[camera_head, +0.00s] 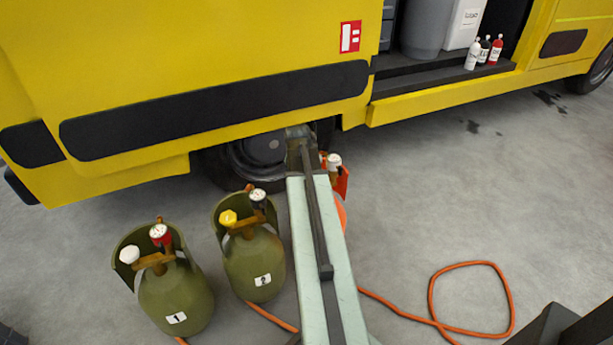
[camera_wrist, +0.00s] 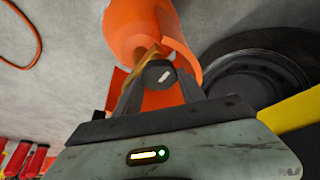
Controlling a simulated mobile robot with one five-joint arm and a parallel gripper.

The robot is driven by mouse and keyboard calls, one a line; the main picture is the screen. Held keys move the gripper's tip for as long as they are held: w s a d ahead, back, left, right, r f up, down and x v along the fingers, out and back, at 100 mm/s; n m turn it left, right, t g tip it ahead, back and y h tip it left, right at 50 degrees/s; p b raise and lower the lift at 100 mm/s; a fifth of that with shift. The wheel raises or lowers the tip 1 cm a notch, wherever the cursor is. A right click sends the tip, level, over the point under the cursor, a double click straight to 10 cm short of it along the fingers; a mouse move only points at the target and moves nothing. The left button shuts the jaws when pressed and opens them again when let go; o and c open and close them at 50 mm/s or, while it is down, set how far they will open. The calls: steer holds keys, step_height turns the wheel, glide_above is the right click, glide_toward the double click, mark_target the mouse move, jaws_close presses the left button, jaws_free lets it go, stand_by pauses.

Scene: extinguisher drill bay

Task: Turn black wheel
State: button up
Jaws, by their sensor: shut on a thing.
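The black wheel (camera_wrist: 159,74) is a small round dark knob with a pale mark on its face. It sits on the brass valve of an orange cylinder (camera_wrist: 135,28) in the wrist view. My gripper (camera_wrist: 160,80) has one finger on each side of the wheel and is shut on it. In the head view my arm covers most of the orange cylinder (camera_head: 341,213), and the wheel and my fingertips are hidden behind the arm.
Two green cylinders, one marked 1 (camera_head: 177,297) and one marked 2 (camera_head: 255,268), stand left of my arm. A yellow truck (camera_head: 220,95) rises close behind. An orange hose (camera_head: 470,265) loops over the floor at right. Bare floor lies further right.

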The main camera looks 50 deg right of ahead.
steer(key=m, duration=0.2)
steer(key=m+g, duration=0.1)
steer(key=m, duration=0.1)
steer(key=shift+w+a+m+g, duration=0.2)
steer(key=shift+w+m+g, duration=0.1)
steer(key=shift+w, duration=0.05)
steer(key=m+g, duration=0.1)
steer(key=m, duration=0.1)
steer(key=m+g, duration=0.1)
steer(key=m, duration=0.2)
steer(key=shift+w, duration=0.2)
steer(key=m, duration=0.2)
steer(key=m+g, duration=0.1)
steer(key=m, duration=0.1)
steer(key=m+y, duration=0.1)
steer(key=shift+w+d+m+g, duration=0.1)
steer(key=shift+d+m+g, duration=0.15)
steer(key=shift+m+g, duration=0.15)
steer(key=m+y, duration=0.1)
steer(key=m, duration=0.2)
steer(key=shift+d+g, duration=0.15)
steer(key=shift+g, duration=0.15)
steer(key=shift+m, duration=0.3)
steer(key=shift+s, duration=0.25)
steer(key=o, duration=1.4)
steer(key=shift+c, duration=0.2)
